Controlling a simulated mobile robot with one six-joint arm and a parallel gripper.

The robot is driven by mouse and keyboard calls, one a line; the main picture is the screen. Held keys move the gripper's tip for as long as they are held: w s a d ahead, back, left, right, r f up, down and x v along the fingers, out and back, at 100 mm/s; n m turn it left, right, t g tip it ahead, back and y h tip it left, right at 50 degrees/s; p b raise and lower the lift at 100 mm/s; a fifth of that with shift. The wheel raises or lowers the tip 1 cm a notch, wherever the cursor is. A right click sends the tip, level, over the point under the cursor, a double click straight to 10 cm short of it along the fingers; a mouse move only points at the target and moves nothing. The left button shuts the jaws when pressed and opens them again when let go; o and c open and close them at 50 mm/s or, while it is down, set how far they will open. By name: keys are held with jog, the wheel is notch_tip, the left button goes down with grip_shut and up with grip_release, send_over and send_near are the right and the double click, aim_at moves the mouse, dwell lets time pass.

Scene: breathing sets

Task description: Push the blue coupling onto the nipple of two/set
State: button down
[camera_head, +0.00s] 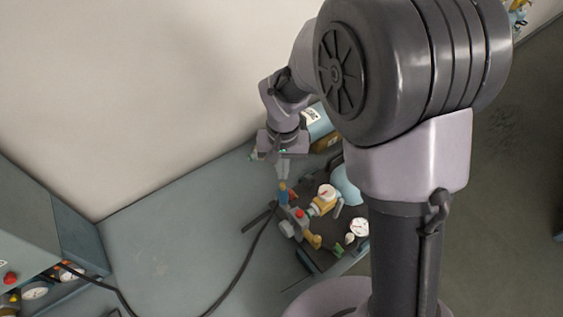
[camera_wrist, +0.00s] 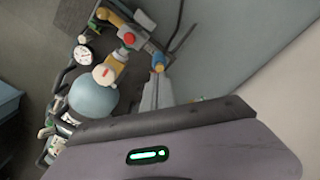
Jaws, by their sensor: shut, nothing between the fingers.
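The blue coupling (camera_head: 283,197) stands at the left edge of a breathing set on the table, with an orange piece at its top end. It also shows in the wrist view (camera_wrist: 158,60). My gripper (camera_head: 284,178) points down just above it. In the wrist view my gripper (camera_wrist: 159,75) is shut and empty, with its tips close to the orange end; I cannot tell whether they touch. The set has a red knob (camera_head: 299,213), a yellow valve (camera_head: 322,204) and a pale blue cylinder (camera_head: 346,186). The nipple is not distinguishable.
A black hose (camera_head: 243,264) runs from near the coupling down left across the table. A white gauge (camera_head: 359,227) lies on the set's dark base (camera_head: 320,262). Another set with a gauge (camera_head: 35,291) is at lower left.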

aim_at(283, 189)
notch_tip(283, 189, down, 6)
jog(key=b, duration=0.4)
jog(key=shift+r, duration=0.2)
jog(key=shift+s+d+f+b, duration=0.15)
jog(key=shift+f+b, duration=0.15)
jog(key=shift+f, duration=0.15)
jog(key=shift+r, duration=0.1)
jog(key=r+p, duration=0.2)
jog(key=shift+w+r, duration=0.2)
jog(key=shift+r, duration=0.15)
jog(key=shift+s+r, duration=0.1)
jog(key=shift+r, duration=0.4)
notch_tip(283, 189, up, 16)
jog(key=p, duration=0.3)
